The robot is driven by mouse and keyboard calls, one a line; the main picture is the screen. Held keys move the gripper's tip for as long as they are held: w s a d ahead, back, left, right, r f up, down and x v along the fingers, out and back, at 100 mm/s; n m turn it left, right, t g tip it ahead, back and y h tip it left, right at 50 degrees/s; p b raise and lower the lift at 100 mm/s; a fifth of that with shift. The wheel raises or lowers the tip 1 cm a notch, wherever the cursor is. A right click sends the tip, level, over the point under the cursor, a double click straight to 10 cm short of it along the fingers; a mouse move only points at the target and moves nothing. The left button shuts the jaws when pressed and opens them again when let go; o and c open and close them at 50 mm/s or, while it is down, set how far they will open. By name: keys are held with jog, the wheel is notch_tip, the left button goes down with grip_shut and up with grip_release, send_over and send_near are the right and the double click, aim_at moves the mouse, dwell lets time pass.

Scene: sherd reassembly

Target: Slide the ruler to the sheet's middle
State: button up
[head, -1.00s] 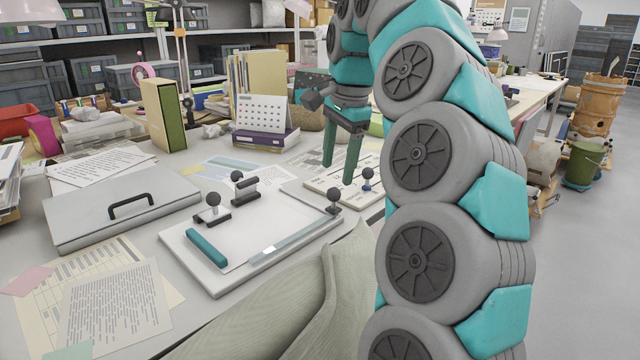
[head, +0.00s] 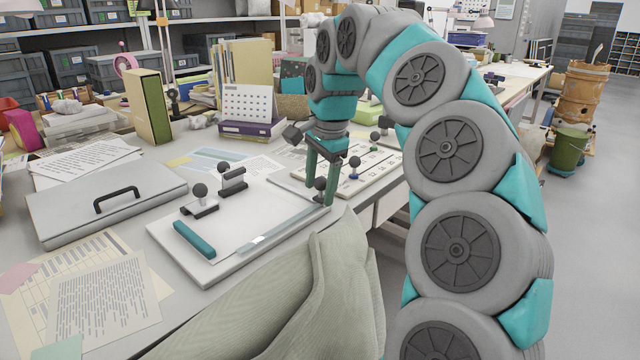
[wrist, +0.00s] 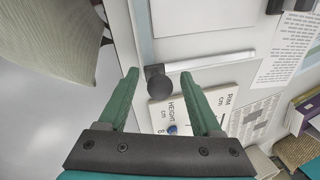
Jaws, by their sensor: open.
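A white sheet (head: 245,215) lies on a pale board (head: 190,268); part of the sheet also shows in the wrist view (wrist: 200,16). What looks like the ruler (wrist: 215,60) is a thin pale strip along the board's right edge in the head view, clear of the sheet's middle. A dark round knob (head: 320,184) stands at its near end, at the board's near right corner. My gripper (wrist: 160,74) is open and points down there. In the wrist view the knob (wrist: 163,87) lies between the fingers with gaps on both sides.
Two more dark knobbed blocks (head: 199,199) (head: 232,178) sit at the board's far left side. A teal bar (head: 194,240) lies near its left edge. A card with printed letters (head: 365,165) is behind my gripper. A grey-green cushion (head: 300,290) borders the front.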

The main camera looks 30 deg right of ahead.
grip_shut()
dwell(0.5)
dwell(0.9)
